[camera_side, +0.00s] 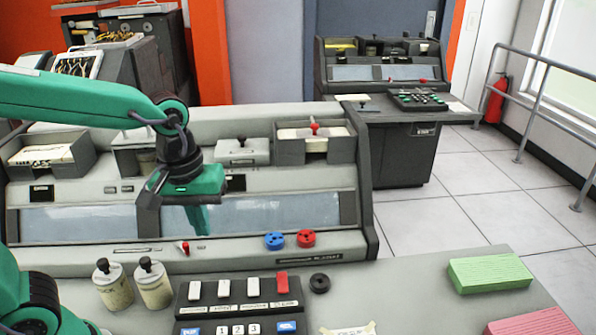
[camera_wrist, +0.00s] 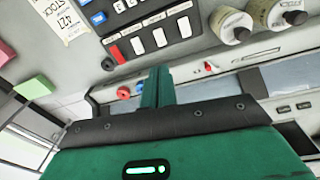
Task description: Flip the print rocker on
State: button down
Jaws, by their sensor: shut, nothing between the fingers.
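A black switch panel (camera_side: 240,313) on the near desk carries a row of rockers: several white ones, such as the leftmost white rocker (camera_side: 195,290), and one red rocker (camera_side: 281,283) at the right end. Their labels are too small to read, so I cannot tell which is print or how each is tilted. The wrist view shows the red rocker (camera_wrist: 117,53) and a white rocker (camera_wrist: 137,46) beyond my fingers. My gripper (camera_side: 200,220) is shut and empty, pointing down, above and behind the panel, apart from it; its closed fingers (camera_wrist: 157,85) also show in the wrist view.
Two capped jars (camera_side: 133,285) stand left of the panel. Blue (camera_side: 274,240) and red (camera_side: 306,238) knobs and a small red lever (camera_side: 185,248) sit behind. Green (camera_side: 489,273) and pink (camera_side: 533,323) card stacks lie right.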

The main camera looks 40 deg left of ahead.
aim_at(226, 290)
jog(key=shift+w+d+f+n+g, duration=0.25)
jog(key=shift+d+f+n, duration=0.1)
jog(key=shift+d+n, duration=0.15)
jog(key=shift+w+d+f+n+g, duration=0.25)
jog(key=shift+d+f+n, duration=0.15)
jog(key=shift+d, duration=0.15)
jog(key=shift+f, duration=0.1)
notch_tip(226, 290, down, 14)
jog(key=shift+r, duration=0.15)
dwell(0.4)
jog(key=shift+s+d+f, duration=0.1)
jog(key=shift+f, duration=0.1)
dwell(0.3)
jog(key=shift+a+r, duration=0.1)
jog(key=shift+a, duration=0.1)
jog(key=shift+w+a+r, duration=0.25)
jog(key=shift+w+a, duration=0.1)
jog(key=shift+w, duration=0.15)
